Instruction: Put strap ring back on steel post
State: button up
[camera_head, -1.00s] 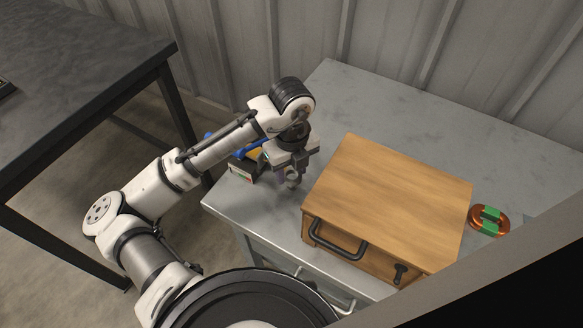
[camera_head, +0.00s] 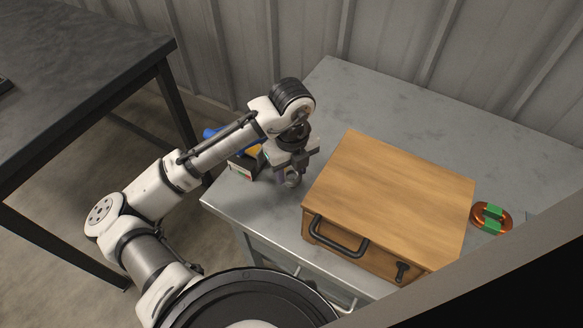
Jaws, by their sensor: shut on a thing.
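My gripper (camera_head: 290,172) points down over the left part of the grey table, left of the wooden box. It is shut on a small greyish, rounded thing (camera_head: 291,180) at its fingertips, mostly hidden by the fingers. I cannot tell for sure whether this is the strap ring. An orange-brown ring with green bands (camera_head: 491,217) lies on the table to the right of the box, apart from my gripper. I cannot make out a steel post in this view.
The wooden box (camera_head: 390,195) with black handles takes up the middle of the grey table (camera_head: 400,115). A blue and yellow thing (camera_head: 255,152) sits partly hidden behind my arm. A dark table (camera_head: 80,75) stands at the left. The grey table's back is clear.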

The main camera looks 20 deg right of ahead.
jog(key=shift+f, duration=0.2)
jog(key=shift+f+b, duration=0.9)
jog(key=o, duration=1)
jog(key=shift+o, duration=0.3)
jog(key=o, duration=0.4)
